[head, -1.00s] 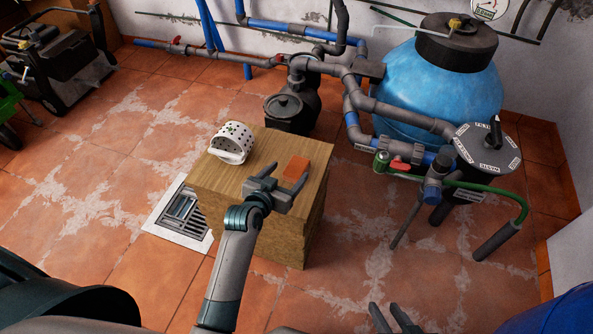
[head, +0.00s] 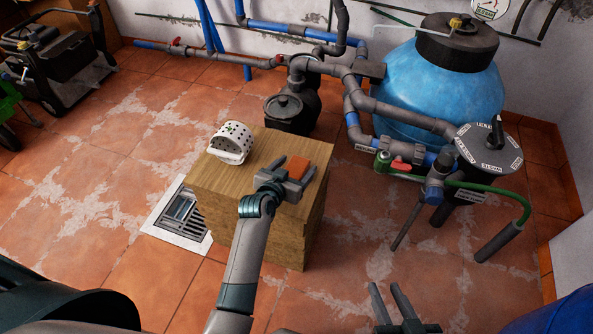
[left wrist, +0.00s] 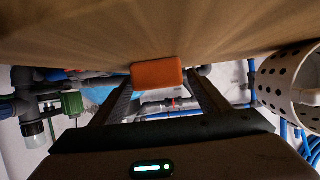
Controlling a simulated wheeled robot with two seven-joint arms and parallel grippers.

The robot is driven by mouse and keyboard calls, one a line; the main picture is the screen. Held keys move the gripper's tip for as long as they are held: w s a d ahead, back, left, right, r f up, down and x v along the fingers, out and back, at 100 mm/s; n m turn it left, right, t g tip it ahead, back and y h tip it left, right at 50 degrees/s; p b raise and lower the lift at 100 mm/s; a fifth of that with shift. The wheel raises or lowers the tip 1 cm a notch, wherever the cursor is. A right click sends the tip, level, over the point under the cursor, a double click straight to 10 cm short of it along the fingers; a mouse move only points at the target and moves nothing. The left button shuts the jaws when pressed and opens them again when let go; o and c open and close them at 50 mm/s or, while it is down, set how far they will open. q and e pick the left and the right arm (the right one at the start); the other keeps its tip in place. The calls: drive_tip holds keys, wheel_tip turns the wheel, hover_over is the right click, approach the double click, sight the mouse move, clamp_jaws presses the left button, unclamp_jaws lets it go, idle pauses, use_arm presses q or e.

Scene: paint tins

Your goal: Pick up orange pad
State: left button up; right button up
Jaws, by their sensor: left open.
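The orange pad (head: 299,167) lies on the wooden box near its right side. My left gripper (head: 295,169) is open, with its fingers pointing toward the pad and reaching along either side of it in the head view. In the left wrist view the pad (left wrist: 157,75) shows between the open fingertips (left wrist: 160,88); whether they touch it I cannot tell. My right gripper (head: 387,300) is at the bottom of the head view, with its two fingers apart and nothing between them.
The wooden box (head: 225,185) also bears a white perforated basket (head: 231,143) at its left; it shows at the right of the left wrist view (left wrist: 290,85). Pipes, a dark pump (head: 290,112) and a blue tank (head: 430,85) stand behind. A floor grate (head: 181,215) lies left of the box.

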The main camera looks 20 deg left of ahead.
sight(296, 166)
use_arm(q)
drive_tip(key=shift+w+f, duration=0.1)
drive_tip(key=shift+w, duration=0.1)
use_arm(e)
drive_tip(key=shift+w+r, duration=0.1)
drive_tip(key=shift+r, duration=0.1)
use_arm(q)
drive_tip(key=c, duration=1.1)
